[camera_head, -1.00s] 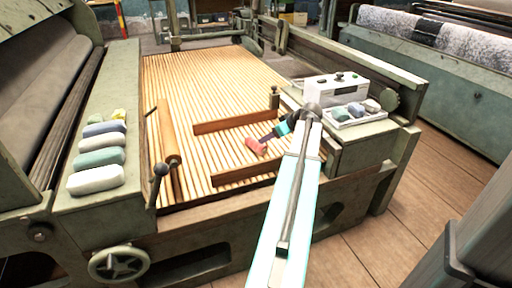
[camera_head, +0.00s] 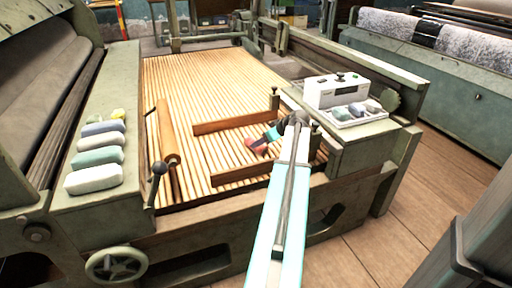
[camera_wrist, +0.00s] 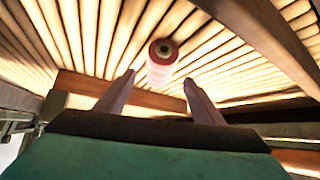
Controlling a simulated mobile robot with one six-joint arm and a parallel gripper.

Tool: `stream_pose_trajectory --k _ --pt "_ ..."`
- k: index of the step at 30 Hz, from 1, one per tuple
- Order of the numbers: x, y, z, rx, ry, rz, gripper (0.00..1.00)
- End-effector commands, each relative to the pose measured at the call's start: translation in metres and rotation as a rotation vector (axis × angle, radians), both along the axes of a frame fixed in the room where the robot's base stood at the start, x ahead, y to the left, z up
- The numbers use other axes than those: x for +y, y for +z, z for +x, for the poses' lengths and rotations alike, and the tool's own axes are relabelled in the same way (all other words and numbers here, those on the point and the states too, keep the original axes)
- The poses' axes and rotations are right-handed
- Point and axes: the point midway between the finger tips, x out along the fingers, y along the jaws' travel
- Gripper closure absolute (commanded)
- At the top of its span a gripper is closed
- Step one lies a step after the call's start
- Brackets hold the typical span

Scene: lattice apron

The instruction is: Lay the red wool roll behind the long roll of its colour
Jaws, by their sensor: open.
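On the left ledge lie white, teal, blue-grey and yellow rolls (camera_head: 98,158); I make out no long red roll there.
A wooden bar (camera_head: 235,122) lies behind my gripper and another bar (camera_head: 240,173) in front. A tray with several small rolls (camera_head: 360,120) is at right. The far apron (camera_head: 200,80) is clear.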

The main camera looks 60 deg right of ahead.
Motion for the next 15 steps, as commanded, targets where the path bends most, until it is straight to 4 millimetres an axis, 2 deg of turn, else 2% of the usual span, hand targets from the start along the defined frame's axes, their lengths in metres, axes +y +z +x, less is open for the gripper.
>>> stream_pose_trajectory --k 9,15 --pt "-0.007 -0.028 0.023 0.0 0.001 0.001 0.38" --pt "-0.009 -0.036 0.032 0.0 -0.001 -0.001 0.38"
